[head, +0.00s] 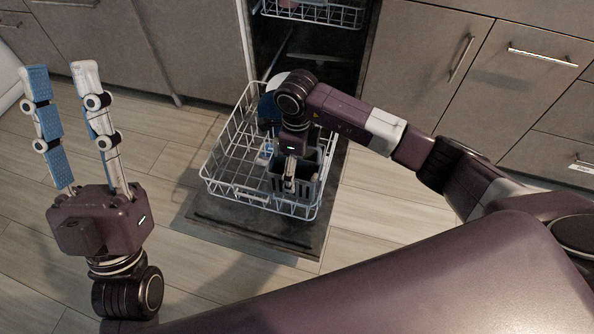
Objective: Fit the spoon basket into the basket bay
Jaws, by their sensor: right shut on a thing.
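The spoon basket (305,190) is a dark grey cutlery basket in the right front part of the white lower dishwasher rack (225,188). My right gripper (289,184) points down over it and is shut on it. The gripper and wrist cover part of the basket. The basket bay is hidden under the basket and gripper, so I cannot tell whether the basket is fully seated. My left gripper (78,85) is open and empty, pointing up at the far left, away from the rack.
The rack is pulled out over the open dishwasher door (240,228). Plates (270,100), one dark blue, stand at the rack's back. The upper rack (315,12) is above. Grey cabinets (510,90) flank the opening. The wooden floor (370,215) is clear.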

